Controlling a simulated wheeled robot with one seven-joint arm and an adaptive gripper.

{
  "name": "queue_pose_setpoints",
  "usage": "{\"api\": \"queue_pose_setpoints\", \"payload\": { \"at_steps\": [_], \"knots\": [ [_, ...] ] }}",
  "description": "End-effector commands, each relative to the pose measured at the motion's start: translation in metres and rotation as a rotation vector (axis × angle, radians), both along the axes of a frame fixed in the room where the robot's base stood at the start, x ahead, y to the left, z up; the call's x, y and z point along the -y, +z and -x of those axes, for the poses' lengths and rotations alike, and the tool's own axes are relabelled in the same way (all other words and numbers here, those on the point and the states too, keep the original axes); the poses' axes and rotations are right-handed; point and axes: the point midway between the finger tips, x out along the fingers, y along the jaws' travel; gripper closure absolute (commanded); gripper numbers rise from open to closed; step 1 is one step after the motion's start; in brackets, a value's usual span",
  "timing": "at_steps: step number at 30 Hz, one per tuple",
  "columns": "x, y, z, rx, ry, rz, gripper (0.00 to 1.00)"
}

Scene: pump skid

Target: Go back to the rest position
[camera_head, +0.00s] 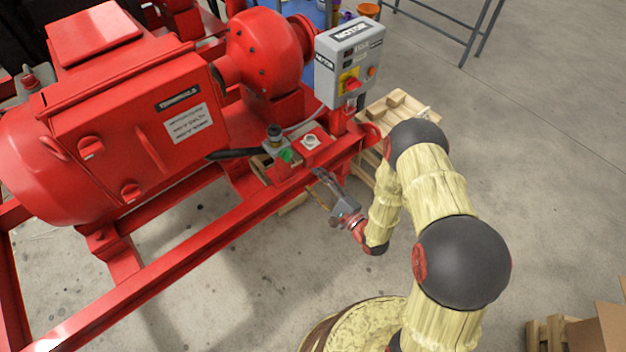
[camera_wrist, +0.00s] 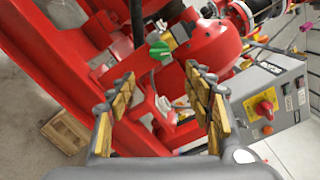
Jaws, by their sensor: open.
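My gripper (camera_head: 327,190) is at the end of my arm, beside the front right end of the red skid frame (camera_head: 190,248). In the wrist view my gripper (camera_wrist: 165,105) is open, with its yellow-padded fingers apart and nothing held between them. Beyond the fingers lie the red frame (camera_wrist: 65,75) and a green handle (camera_wrist: 160,51). The green handle also shows in the head view (camera_head: 287,155), a little left of and behind my gripper. I cannot tell the exact gap between the fingertips and the frame.
The grey motor control box (camera_head: 347,62) with a red switch stands behind my gripper; it is at the right in the wrist view (camera_wrist: 275,95). The large red motor (camera_head: 120,125) fills the left. A wooden pallet (camera_head: 395,108) lies behind my arm.

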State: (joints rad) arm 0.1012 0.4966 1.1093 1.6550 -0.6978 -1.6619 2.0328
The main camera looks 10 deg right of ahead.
Motion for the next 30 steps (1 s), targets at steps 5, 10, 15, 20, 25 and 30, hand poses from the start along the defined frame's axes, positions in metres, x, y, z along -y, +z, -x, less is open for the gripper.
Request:
{"api": "queue_pose_setpoints", "payload": {
  "at_steps": [5, 10, 15, 20, 25, 30],
  "knots": [
    [0.0, 0.0, 0.0, 0.0, 0.0, 0.0, 0.48],
    [0.0, 0.0, 0.0, 0.0, 0.0, 0.0, 0.48],
    [0.0, 0.0, 0.0, 0.018, 0.001, 0.028, 0.48],
    [0.001, -0.035, 0.002, 0.012, 0.016, 0.25, 0.48],
    [0.019, -0.114, 0.029, -0.11, 0.083, 0.641, 0.48],
    [0.056, -0.157, 0.056, -0.231, 0.225, 1.017, 0.48]
  ]
}}
